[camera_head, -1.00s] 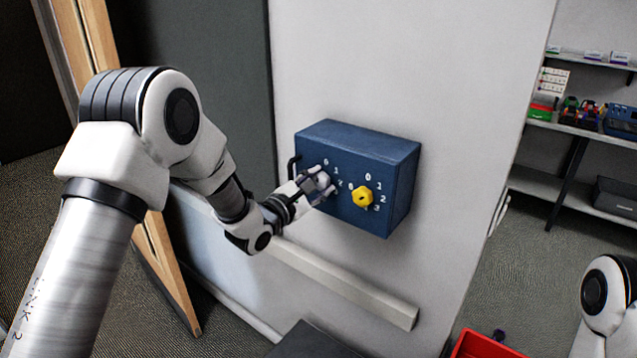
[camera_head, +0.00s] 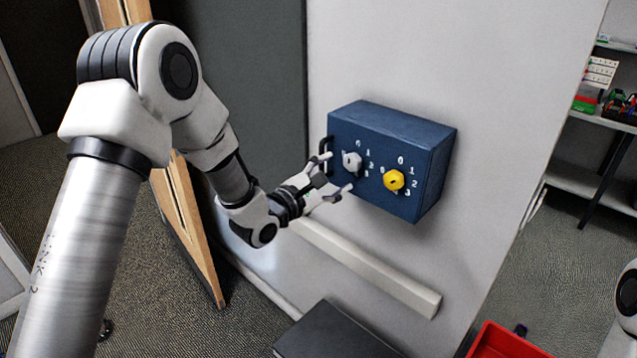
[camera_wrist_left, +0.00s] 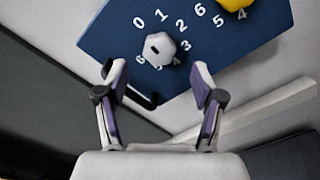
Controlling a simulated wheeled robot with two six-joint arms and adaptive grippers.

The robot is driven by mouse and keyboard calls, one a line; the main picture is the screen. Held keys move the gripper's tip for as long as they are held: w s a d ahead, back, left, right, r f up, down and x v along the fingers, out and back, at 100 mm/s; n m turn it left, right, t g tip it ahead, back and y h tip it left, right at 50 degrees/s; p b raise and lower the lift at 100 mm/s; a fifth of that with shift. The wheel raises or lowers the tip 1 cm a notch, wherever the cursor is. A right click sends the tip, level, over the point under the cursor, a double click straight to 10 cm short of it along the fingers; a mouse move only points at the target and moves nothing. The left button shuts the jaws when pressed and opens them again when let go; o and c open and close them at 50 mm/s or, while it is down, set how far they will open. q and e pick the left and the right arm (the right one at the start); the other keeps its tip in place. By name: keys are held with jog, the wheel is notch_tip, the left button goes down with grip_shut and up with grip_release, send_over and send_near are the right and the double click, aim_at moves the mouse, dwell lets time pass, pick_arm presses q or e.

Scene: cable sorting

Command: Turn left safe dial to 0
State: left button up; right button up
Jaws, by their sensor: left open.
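The blue safe (camera_head: 392,118) is fixed to the wall. Its left dial (camera_head: 352,162) is a grey knob with numbers around it; it also shows in the left wrist view (camera_wrist_left: 166,46), with a dark mark on its face. I cannot tell which number the mark points to. The right dial (camera_head: 394,180) is yellow and partly cut off in the wrist view (camera_wrist_left: 235,4). My left gripper (camera_head: 336,173) is open and empty, its fingers spread in front of the grey dial and apart from it. My right gripper is out of view.
A black handle (camera_head: 328,150) sits at the safe's left side. A pale rail (camera_head: 375,268) runs along the wall below. A dark box (camera_head: 335,335) and a red bin (camera_head: 500,342) stand lower down. Shelves (camera_head: 590,120) are at the right.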

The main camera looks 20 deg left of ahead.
pick_arm(q)
jog(key=v, duration=0.6)
jog(key=shift+s+a, duration=0.15)
jog(key=shift+s, duration=0.15)
jog(key=s+d+f+m+g+y+b, duration=0.1)
jog(key=s+f+g+b, duration=0.3)
jog(key=f, duration=0.8)
jog(key=s+d+f+m+g+y+p, duration=0.1)
jog(key=s+f+g, duration=0.1)
jog(key=s+f, duration=0.65)
jog(key=s+d+f+m+g+y+b, duration=0.1)
jog(key=s+f+m+g+b, duration=0.15)
jog(key=f, duration=1.15)
jog(key=s+a+f+m+g+y, duration=0.1)
jog(key=s+f+m+g, duration=0.3)
jog(key=s+m, duration=0.5)
jog(key=s+a+f+m+g+y, duration=0.2)
jog(key=s+f+m+g, duration=0.2)
jog(key=s+m, duration=0.5)
jog(key=shift+s+a+f, duration=0.2)
jog(key=shift+s+f, duration=0.2)
jog(key=shift+s, duration=0.35)
